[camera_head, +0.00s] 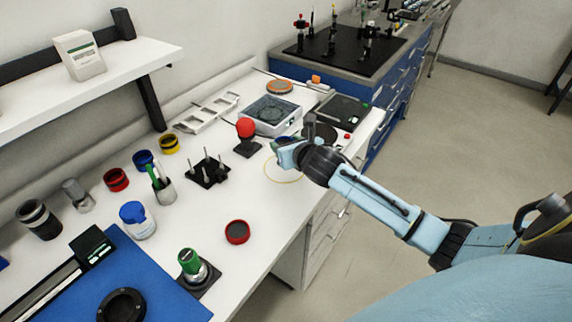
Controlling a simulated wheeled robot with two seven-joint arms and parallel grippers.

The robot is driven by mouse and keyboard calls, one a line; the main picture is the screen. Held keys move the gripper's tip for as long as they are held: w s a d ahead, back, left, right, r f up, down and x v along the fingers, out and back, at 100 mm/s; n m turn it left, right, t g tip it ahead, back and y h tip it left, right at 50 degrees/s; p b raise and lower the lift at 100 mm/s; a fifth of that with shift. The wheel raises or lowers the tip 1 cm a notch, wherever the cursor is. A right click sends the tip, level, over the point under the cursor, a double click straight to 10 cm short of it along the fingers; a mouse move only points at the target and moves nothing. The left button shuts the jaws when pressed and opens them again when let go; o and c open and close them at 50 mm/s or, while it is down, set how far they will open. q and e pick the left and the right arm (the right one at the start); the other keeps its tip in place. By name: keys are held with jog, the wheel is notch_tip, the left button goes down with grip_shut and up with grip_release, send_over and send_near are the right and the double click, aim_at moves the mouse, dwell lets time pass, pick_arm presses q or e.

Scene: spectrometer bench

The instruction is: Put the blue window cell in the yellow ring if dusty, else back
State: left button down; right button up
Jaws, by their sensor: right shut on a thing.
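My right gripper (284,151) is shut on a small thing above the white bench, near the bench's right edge. A bluish rim shows at its fingertips, which fits the blue window cell (284,141). Most of it is hidden by the fingers, and I cannot tell whether it is dusty. A thin yellow ring (283,183) is marked on the bench top below the gripper, partly covered by it. My left gripper is not in view.
A red-knobbed stand (246,138), a black peg rack (208,171) and a grey instrument (270,113) stand close by. Red, blue (142,160) and yellow (169,145) round pieces line the back. A red dish (237,232) and a green-topped device (193,266) stand in front.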

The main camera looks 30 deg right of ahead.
aim_at(288, 172)
jog(key=shift+f+b, duration=0.6)
jog(key=shift+f, duration=2.9)
jog(key=shift+f, duration=0.2)
jog(key=o, duration=1.1)
jog(key=shift+a+r, duration=0.1)
jog(key=shift+r, duration=0.05)
jog(key=shift+s+r, duration=0.1)
jog(key=shift+s, duration=0.2)
jog(key=p+v, duration=0.1)
jog(key=v, duration=1)
jog(key=shift+s+a+r+p, duration=0.1)
jog(key=shift+s+r+p, duration=0.1)
jog(key=shift+p, duration=0.15)
